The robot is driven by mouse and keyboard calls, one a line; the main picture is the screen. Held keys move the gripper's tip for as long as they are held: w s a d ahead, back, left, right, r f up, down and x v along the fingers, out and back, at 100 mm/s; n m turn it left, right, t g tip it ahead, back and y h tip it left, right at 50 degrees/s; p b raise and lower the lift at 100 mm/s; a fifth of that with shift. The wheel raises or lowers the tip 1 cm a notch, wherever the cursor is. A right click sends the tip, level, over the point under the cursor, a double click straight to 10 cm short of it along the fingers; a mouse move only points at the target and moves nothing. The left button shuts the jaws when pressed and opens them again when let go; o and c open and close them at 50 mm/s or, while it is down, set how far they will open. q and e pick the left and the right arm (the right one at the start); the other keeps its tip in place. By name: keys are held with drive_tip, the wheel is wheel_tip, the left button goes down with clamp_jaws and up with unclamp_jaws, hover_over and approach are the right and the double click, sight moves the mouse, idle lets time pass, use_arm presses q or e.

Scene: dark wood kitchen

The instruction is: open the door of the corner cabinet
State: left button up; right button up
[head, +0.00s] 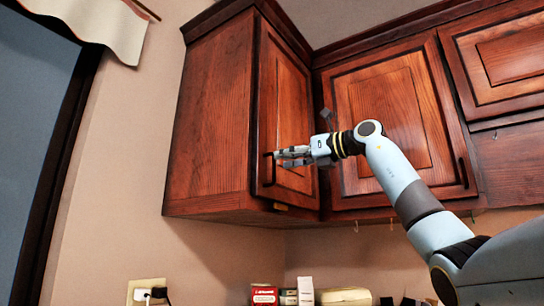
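The corner cabinet (212,120) is dark reddish wood and hangs high on the wall. Its narrow door (287,105) looks shut against the frame. A dark vertical bar handle (268,176) sits on the door's lower left side. My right gripper (280,155) reaches in from the right, in front of the door, with its fingertips at the handle's upper part. I cannot tell whether the fingers touch or enclose the handle, or how far apart they are. My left gripper is not in view.
A wider cabinet door (390,115) stands shut to the right, partly behind my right arm. Another cabinet door (512,55) is at the upper right. Small boxes (264,295) stand below, and a wall outlet (147,293) is at the lower left. The wall left of the cabinet is clear.

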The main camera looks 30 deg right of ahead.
sight(274, 182)
drive_tip(key=p+x, duration=0.1)
drive_tip(key=x, duration=0.3)
drive_tip(key=shift+w, duration=0.25)
drive_tip(key=shift+f, duration=0.1)
clamp_jaws()
